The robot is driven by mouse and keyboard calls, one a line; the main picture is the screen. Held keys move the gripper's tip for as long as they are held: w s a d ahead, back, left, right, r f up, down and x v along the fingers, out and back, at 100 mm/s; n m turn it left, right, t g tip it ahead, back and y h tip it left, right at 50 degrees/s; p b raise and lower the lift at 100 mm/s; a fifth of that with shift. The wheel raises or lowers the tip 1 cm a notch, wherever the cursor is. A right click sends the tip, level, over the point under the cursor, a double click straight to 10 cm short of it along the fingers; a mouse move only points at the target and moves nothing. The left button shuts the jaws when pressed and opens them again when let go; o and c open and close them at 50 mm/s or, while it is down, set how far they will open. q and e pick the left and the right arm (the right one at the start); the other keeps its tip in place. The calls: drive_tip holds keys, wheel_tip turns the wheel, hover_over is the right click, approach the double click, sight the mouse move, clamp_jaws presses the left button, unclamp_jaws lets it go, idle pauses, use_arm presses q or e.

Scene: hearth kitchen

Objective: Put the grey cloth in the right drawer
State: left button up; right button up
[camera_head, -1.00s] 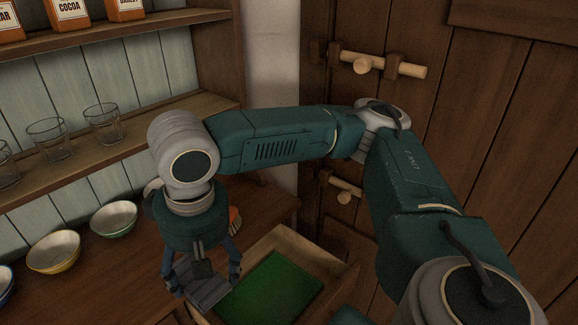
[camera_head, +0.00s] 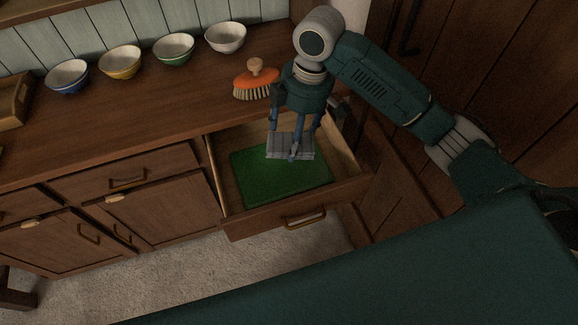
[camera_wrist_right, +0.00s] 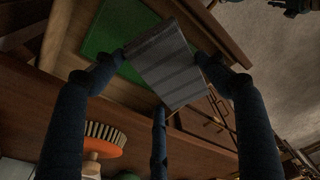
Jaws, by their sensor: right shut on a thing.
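The grey cloth (camera_head: 279,148) is a folded, striped square held in my right gripper (camera_head: 294,140). In the right wrist view the cloth (camera_wrist_right: 166,62) lies between the blue fingers of my right gripper (camera_wrist_right: 165,75). The right drawer (camera_head: 232,216) is pulled open, and a green sheet (camera_head: 262,184) covers much of its floor. In the head view the cloth and fingers overlap the drawer's inside; the cloth's height above the green sheet is hard to tell. My left gripper is not in view.
An orange brush (camera_head: 257,82) lies on the counter just left of my right gripper. Several bowls, including a white one (camera_head: 225,38) and a green one (camera_head: 174,48), stand along the back. A wooden door (camera_head: 470,70) is at the right. The left drawer (camera_head: 128,180) is shut.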

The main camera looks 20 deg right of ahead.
wheel_tip(320, 180, down, 19)
drive_tip(key=shift+w+p, duration=0.1)
drive_tip(key=shift+p, duration=0.6)
drive_tip(key=shift+f, duration=0.15)
drive_tip(key=shift+f, duration=0.45)
drive_tip(key=o, duration=0.8)
drive_tip(key=shift+r, duration=0.1)
drive_tip(key=r, duration=0.4)
drive_tip(key=d+r, duration=0.1)
drive_tip(key=r, duration=0.8)
drive_tip(key=shift+s+d+b, duration=0.3)
drive_tip(key=shift+s+b, duration=0.05)
